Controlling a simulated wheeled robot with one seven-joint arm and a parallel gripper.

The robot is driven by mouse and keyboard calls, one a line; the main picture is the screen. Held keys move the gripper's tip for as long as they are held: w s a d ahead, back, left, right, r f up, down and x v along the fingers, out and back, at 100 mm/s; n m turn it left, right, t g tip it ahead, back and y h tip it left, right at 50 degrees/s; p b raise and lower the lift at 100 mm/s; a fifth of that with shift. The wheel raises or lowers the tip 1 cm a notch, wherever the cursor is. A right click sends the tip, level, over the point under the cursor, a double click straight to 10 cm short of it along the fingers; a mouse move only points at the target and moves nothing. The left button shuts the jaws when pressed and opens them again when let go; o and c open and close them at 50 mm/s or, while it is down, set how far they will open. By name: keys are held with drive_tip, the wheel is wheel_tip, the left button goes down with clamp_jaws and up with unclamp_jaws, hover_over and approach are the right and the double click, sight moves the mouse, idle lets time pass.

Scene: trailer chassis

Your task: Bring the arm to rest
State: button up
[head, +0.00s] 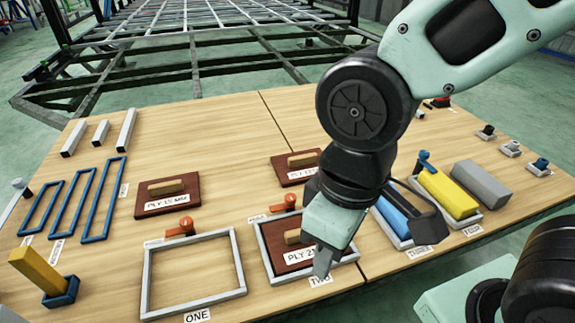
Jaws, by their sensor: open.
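My mint and black arm reaches in from the upper right over the wooden table (215,130). My gripper (372,244) hangs over the table's front, above the grey frame labelled TWO (262,250). It is open, with nothing seen between its fingers. A dark red board (283,255) with a wooden handle, labelled PLY 2 and partly covered by my gripper, lies inside that frame. I cannot tell whether a fingertip touches the frame or board.
An empty grey frame labelled ONE (147,282) lies to the left. Further boards (150,207), blue frames (85,212), a yellow block in a blue holder (35,270), and blue, yellow (447,190) and grey blocks surround the gripper. The trailer chassis (190,65) stands behind.

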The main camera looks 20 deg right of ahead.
wheel_tip(320, 180, up, 31)
drive_tip(key=p, duration=3)
